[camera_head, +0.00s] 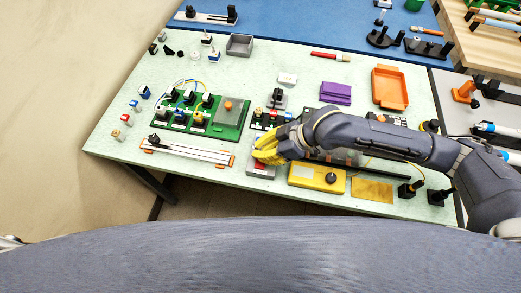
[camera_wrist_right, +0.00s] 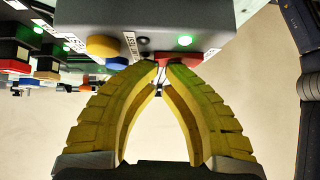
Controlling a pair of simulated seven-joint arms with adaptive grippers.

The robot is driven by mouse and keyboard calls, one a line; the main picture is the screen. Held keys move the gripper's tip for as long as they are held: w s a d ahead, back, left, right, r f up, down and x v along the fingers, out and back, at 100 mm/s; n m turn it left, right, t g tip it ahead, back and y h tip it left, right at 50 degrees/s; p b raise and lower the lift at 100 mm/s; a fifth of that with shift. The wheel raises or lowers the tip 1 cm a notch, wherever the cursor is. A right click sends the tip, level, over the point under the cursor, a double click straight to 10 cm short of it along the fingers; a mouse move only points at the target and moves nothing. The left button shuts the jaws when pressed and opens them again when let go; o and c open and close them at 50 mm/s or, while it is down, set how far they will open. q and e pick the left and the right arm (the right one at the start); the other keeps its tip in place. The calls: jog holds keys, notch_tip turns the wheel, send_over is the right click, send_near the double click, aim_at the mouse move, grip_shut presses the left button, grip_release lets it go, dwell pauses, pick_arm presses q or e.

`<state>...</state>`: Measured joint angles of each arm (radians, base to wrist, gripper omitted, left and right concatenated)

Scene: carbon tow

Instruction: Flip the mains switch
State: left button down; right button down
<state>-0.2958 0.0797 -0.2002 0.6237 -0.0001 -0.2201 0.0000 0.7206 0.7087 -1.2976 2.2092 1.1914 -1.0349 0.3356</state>
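My right gripper (camera_head: 262,152) has yellow fingers and hangs over a small grey box with a red part (camera_head: 262,170) near the table's front edge. The gripper partly hides that box. In the right wrist view a dark grey box (camera_wrist_right: 220,22) fills the top, with lit green lamps, a yellow-orange round part and red parts. The curved fingers of my right gripper (camera_wrist_right: 163,67) come close together at their tips, right at a red part under the box. I cannot tell whether they touch or grip it, nor which part is the mains switch. My left gripper is not in view.
A green board (camera_head: 228,122) with several blocks stands left of the gripper, and a white rail (camera_head: 188,150) lies in front of it. A yellow box (camera_head: 317,178) with a black knob is close on the right. An orange tray (camera_head: 390,72) lies further back.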

jog(key=shift+s+d+f, duration=0.15)
jog(key=shift+f, duration=0.35)
dwell(0.8)
jog(key=shift+s, duration=0.1)
jog(key=shift+s+r, duration=0.15)
jog(key=shift+s, duration=0.45)
jog(key=shift+s+a+r, duration=0.1)
jog(key=shift+s+a, duration=0.05)
jog(key=shift+a, duration=0.1)
jog(key=shift+r, duration=0.1)
jog(key=r, duration=0.4)
jog(key=shift+w+r, duration=0.1)
jog(key=shift+w, duration=0.25)
jog(key=v, duration=1)
jog(key=shift+d, duration=0.1)
